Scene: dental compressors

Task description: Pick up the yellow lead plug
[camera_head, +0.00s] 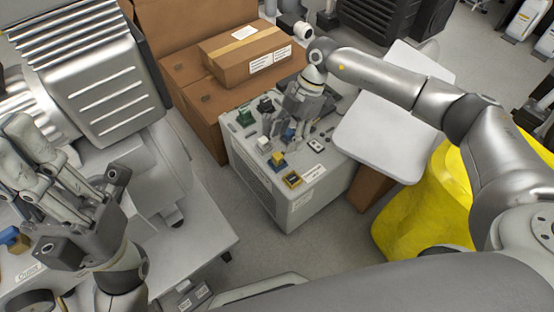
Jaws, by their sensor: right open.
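A small yellow plug-like piece (278,160) stands on the light grey top of a cabinet (320,182) in the middle. A yellow-framed socket-like block (292,180) with a dark centre sits nearer the cabinet's front edge. At this size I cannot be sure which of them is the lead plug.
Green (245,117), white (263,144) and blue (288,134) pieces stand close around on the cabinet top. Cardboard boxes (190,75) stand behind left. A large grey ribbed machine (115,80) fills the upper left. A yellow bin (415,215) is at right.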

